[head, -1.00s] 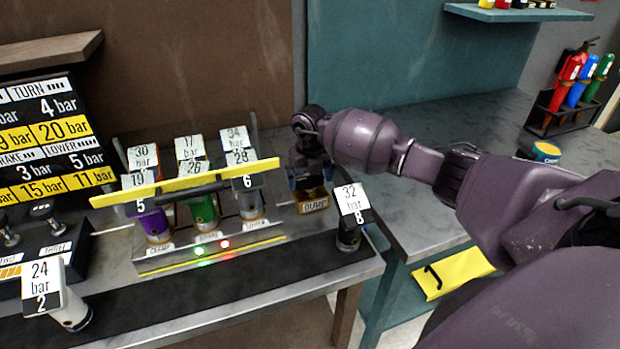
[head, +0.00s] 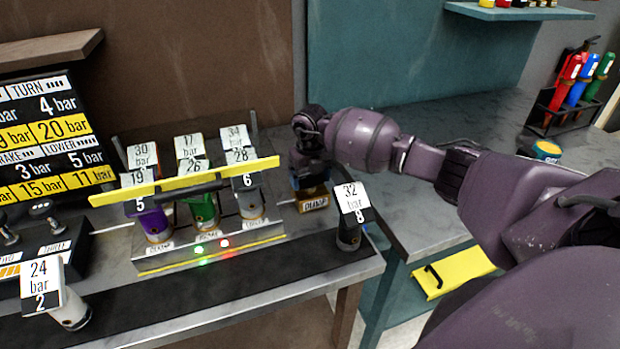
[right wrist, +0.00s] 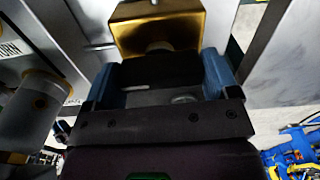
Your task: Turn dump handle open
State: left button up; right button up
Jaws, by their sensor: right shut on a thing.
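The brass-coloured dump block (head: 312,203), labelled DUMP, sits on the bench at the right end of the valve row. It also shows in the right wrist view (right wrist: 158,30). My right gripper (head: 308,184) comes down over it from behind. In the right wrist view its blue fingertips (right wrist: 163,80) stand on both sides of the black dump handle (right wrist: 160,70), shut on it. The gripper hides most of the handle in the head view. My left gripper is not in view.
A yellow bar (head: 185,182) spans the purple, green and grey valves to the left. A card-topped cylinder marked 32 bar (head: 350,225) stands close by at the front right. The grey counter (head: 420,120) behind is mostly clear.

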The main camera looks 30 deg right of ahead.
jog(key=n+b, duration=0.3)
jog(key=n, duration=0.3)
jog(key=shift+f+n, duration=0.1)
jog(key=shift+n, duration=0.2)
jog(key=n+b, duration=0.2)
jog(key=n, duration=0.3)
jog(key=shift+b, duration=0.35)
jog(key=n+b, duration=0.1)
jog(key=n, duration=0.2)
jog(key=shift+n, duration=0.3)
jog(key=shift+n+b, duration=0.4)
jog(key=shift+n, duration=0.4)
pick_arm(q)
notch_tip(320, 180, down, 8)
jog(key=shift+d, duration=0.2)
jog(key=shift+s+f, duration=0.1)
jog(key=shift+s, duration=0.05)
pick_arm(e)
jog(key=shift+r+n, duration=0.2)
jog(key=shift+n, duration=0.1)
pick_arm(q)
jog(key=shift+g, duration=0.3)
pick_arm(e)
jog(key=shift+w, duration=0.1)
jog(key=o, duration=0.8)
